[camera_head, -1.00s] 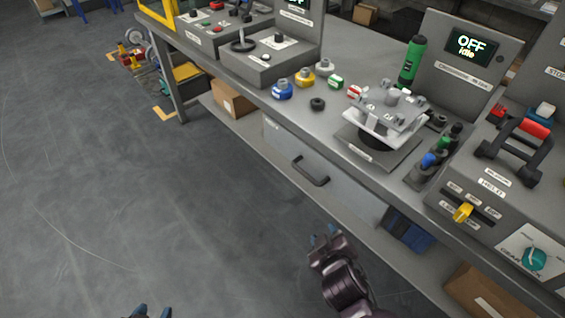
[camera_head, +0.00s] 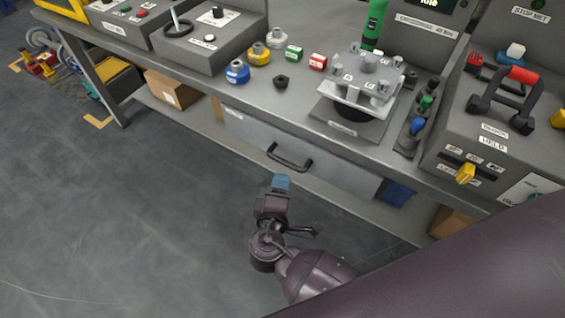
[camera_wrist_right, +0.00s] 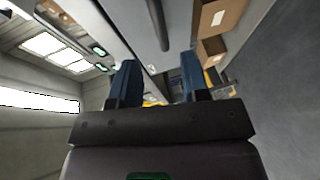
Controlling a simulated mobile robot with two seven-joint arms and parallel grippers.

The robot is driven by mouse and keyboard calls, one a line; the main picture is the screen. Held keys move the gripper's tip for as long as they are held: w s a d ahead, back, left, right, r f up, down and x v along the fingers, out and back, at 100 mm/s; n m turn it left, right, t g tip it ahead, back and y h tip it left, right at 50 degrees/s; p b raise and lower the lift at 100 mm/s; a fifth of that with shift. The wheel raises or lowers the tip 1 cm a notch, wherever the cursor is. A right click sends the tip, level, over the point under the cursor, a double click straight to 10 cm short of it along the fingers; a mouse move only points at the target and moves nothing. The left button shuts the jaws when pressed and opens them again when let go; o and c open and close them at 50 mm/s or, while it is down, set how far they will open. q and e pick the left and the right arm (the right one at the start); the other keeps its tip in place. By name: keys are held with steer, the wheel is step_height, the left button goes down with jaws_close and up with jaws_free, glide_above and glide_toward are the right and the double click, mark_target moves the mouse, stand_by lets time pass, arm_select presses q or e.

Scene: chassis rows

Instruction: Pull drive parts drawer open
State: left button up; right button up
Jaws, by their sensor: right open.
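The drawer (camera_head: 325,170) is a grey front under the workbench with a dark bar handle (camera_head: 289,160). It looks closed, its front in line under the bench top. My right gripper (camera_head: 281,182) is just below and in front of the handle, apart from it in the head view. In the right wrist view the two blue fingers of my right gripper (camera_wrist_right: 160,88) stand apart with nothing between them. The dark handle (camera_wrist_right: 157,22) runs ahead of the fingers, against the pale drawer front (camera_wrist_right: 130,25). My left gripper is not in view now.
The workbench (camera_head: 290,105) carries a grey fixture (camera_head: 362,80), a green cylinder (camera_head: 375,20) and several small coloured parts. Cardboard boxes (camera_head: 172,88) and a blue bin (camera_head: 395,193) sit below. The floor (camera_head: 150,200) in front is clear.

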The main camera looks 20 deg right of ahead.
steer(key=x, duration=0.8)
steer(key=shift+b, duration=0.4)
jaws_close()
